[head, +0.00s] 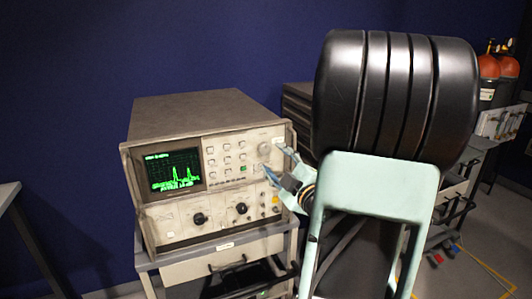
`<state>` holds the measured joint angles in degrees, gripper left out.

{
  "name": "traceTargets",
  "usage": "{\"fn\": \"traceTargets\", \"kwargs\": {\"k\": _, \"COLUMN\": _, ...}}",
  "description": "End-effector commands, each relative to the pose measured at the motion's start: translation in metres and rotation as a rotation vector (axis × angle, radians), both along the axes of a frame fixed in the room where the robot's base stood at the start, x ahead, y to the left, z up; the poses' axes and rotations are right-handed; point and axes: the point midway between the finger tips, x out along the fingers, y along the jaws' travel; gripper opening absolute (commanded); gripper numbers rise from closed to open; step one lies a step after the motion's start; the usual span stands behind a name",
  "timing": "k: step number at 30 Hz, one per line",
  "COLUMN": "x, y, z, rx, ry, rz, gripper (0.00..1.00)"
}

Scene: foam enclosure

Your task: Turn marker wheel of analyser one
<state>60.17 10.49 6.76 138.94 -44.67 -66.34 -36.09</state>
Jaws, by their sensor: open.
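The analyser (185,112) is a beige boxed instrument on a cart, with a lit screen (172,170) showing a green trace. A round pale knob (264,149), which looks like the marker wheel, sits at the upper right of its front panel. My gripper (272,159) is open in front of the panel's right side, its fingertips close to the right and lower edge of this knob. I cannot tell whether they touch it. My arm comes in from the right and hides part of the panel's right edge.
Two dark knobs (241,208) and small sockets are on the lower panel. The cart (222,262) has a handle and a drawer front. A table edge (8,193) stands at the left. Orange-topped items (488,66) are at the far right. Open floor shows at the lower right.

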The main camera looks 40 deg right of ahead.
Motion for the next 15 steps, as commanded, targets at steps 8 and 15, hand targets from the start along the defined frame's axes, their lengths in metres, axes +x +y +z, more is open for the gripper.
{"fn": "traceTargets", "kwargs": {"k": 8, "x": 0.042, "y": -0.01, "z": 0.001, "rx": -0.001, "ry": 0.0, "rz": 0.0, "gripper": 0.46}}
{"fn": "traceTargets", "kwargs": {"k": 15, "x": 0.051, "y": -0.013, "z": 0.0, "rx": -0.001, "ry": 0.001, "rz": -0.002, "gripper": 0.46}}
